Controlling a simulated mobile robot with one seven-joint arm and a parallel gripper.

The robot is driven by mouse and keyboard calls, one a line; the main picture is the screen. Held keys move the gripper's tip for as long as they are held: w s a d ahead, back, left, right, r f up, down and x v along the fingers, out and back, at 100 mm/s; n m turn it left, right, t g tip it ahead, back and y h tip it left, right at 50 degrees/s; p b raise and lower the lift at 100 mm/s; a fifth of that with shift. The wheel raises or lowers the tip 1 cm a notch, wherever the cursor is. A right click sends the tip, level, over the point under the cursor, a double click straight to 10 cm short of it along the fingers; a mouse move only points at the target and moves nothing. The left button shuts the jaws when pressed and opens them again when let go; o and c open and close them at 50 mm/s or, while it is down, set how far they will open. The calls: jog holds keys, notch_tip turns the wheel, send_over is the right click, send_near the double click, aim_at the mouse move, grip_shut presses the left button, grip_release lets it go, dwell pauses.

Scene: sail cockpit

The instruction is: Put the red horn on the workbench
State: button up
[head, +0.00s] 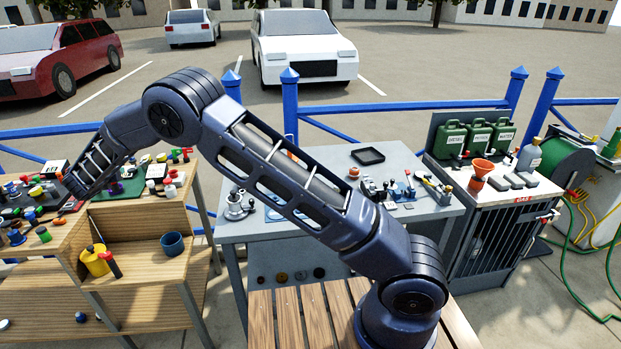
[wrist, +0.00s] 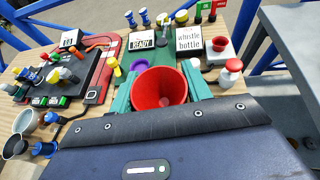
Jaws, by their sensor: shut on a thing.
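The red horn (wrist: 160,90), a wide red cone with its open mouth towards the camera, is between the teal fingers of my gripper (wrist: 158,84) in the wrist view. The gripper is shut on it. In the head view my gripper (head: 72,202) is at the far left, over the wooden table (head: 140,212); the horn cannot be made out there. A grey bench (head: 235,232) with tools stands in the middle, to the right of the wooden table; I take it as the workbench. Whether the horn touches the tabletop cannot be told.
The wooden table is crowded; labels reading READY (wrist: 142,40) and whistle bottle (wrist: 188,38) stand beyond the horn. The grey bench holds a black tray (head: 368,156) and small tools, with bare patches. My arm crosses above it. Blue railings run behind.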

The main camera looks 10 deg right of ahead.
notch_tip(320, 180, up, 12)
jog(key=r, duration=0.1)
jog(key=w+d+f+m+g+h, duration=0.1)
jog(key=w+d+m+h, duration=0.2)
jog(key=w+d, duration=0.6)
jog(key=w+d+f+m+h, duration=0.1)
jog(key=w+d+m+h, duration=0.15)
jog(key=w+d, duration=0.75)
jog(key=w+d+f+m+g+h, duration=0.1)
jog(key=w+d+m+h, duration=0.25)
jog(key=d, duration=1.15)
jog(key=w+d+r+m+g+h, duration=0.1)
jog(key=d+m+g+h, duration=0.3)
jog(key=d, duration=1.7)
jog(key=w+d+r+m+g+h, duration=0.1)
jog(key=w+d+m+g+h, duration=0.3)
jog(key=d, duration=1.8)
jog(key=shift+m+g+y, duration=0.5)
jog(key=shift+g+y, duration=0.1)
jog(key=shift+y, duration=0.1)
jog(key=f, duration=0.8)
jog(key=s+f, duration=0.1)
jog(key=f, duration=0.7)
jog(key=s+f, duration=0.1)
jog(key=f, duration=0.7)
jog(key=shift+s+a+f, duration=0.1)
jog(key=shift+a+f, duration=0.2)
jog(key=shift+f, duration=0.1)
